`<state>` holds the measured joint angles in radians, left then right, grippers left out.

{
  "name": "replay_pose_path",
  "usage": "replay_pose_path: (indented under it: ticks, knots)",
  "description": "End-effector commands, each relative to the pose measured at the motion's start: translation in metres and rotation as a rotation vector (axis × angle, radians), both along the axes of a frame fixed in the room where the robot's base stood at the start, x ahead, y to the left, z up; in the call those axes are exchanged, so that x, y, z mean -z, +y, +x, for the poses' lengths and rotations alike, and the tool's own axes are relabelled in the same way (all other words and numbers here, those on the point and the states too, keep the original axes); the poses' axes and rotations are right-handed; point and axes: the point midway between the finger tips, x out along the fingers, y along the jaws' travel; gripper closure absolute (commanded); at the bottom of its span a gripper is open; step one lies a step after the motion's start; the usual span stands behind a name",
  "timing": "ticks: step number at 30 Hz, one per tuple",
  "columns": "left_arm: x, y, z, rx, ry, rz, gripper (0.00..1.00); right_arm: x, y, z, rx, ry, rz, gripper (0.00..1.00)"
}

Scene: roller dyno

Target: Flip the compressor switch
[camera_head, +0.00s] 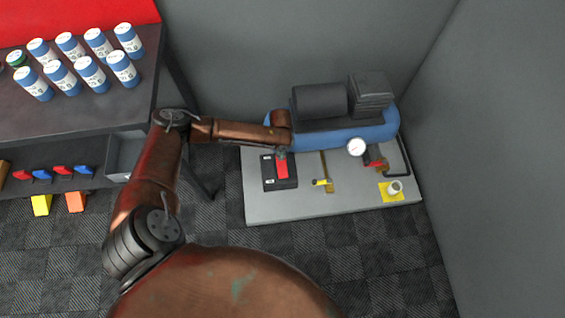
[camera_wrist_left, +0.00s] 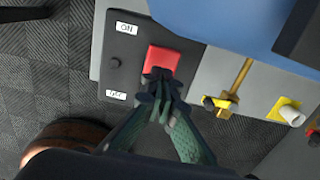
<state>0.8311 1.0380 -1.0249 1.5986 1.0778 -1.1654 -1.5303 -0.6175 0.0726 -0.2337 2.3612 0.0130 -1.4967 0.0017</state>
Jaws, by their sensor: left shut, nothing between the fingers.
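The compressor's red switch (camera_head: 282,168) stands on a black plate (camera_head: 271,184) on the grey base. In the left wrist view the red switch (camera_wrist_left: 163,58) shows beside an ON label (camera_wrist_left: 126,28) above and a second label (camera_wrist_left: 116,95) below, partly legible. My left gripper (camera_head: 281,153) is shut and empty. In the left wrist view its fingertips (camera_wrist_left: 158,80) overlap the lower edge of the red switch; I cannot tell whether they touch it. The fingers hide part of the plate. My right gripper is not in view.
The blue compressor tank (camera_head: 372,135) with a gauge (camera_head: 356,147) lies behind the plate. A yellow-handled valve (camera_head: 321,182) stands to its right. A dark shelf (camera_head: 120,90) with several blue cans is at left. Grey walls bound the back and right.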

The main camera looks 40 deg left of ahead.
Motion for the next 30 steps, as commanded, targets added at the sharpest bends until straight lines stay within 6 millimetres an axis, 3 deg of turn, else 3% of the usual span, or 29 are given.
replay_pose_path:
  ticks: [30]
  knots:
    - [0.015,0.0,0.0,0.0,0.001,-0.001,1.0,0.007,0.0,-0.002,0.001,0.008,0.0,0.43]
